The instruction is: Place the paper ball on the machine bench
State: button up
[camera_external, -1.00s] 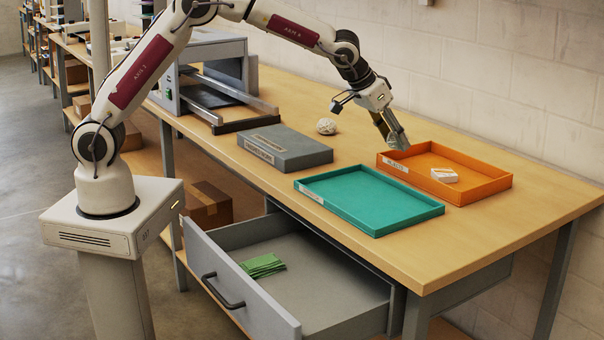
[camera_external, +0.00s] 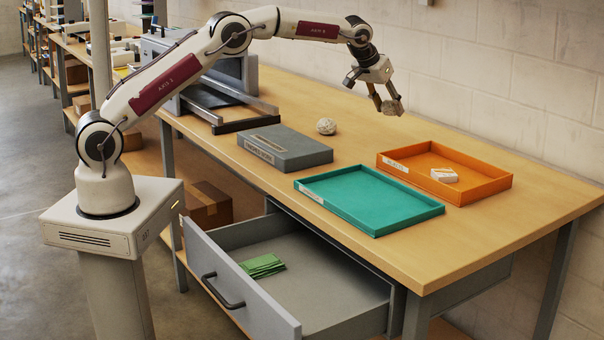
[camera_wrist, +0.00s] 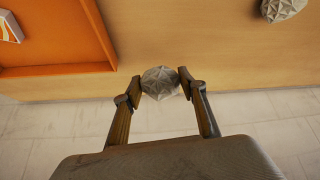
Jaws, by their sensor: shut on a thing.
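My gripper (camera_external: 388,104) is shut on a grey-white faceted paper ball (camera_wrist: 160,82), held between its two fingertips in the wrist view. In the external view my gripper hangs above the back of the wooden bench (camera_external: 480,255), behind the orange tray and well clear of the top. The held ball shows only partly there, between the fingers. A second crumpled paper ball (camera_external: 326,126) rests on the bench to the left of my gripper. It also shows at the top right of the wrist view (camera_wrist: 283,8).
An orange tray (camera_external: 490,189) holds a small white box (camera_external: 445,175). A teal tray (camera_external: 370,231) lies empty in front. A grey flat box (camera_external: 285,147) and the laminator (camera_external: 228,60) stand to the left. A drawer (camera_external: 330,280) is open with green packets (camera_external: 262,265).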

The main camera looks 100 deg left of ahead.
send_over(382, 139)
jog(key=s+d, duration=0.1)
jog(key=d, duration=0.1)
jog(key=shift+s+n, duration=0.1)
jog(key=shift+n, duration=0.2)
jog(key=shift+f, duration=3.1)
jog(key=shift+f, duration=1.8)
jog(key=shift+f, duration=0.1)
jog(key=o, duration=0.9)
jog(key=shift+f, duration=0.1)
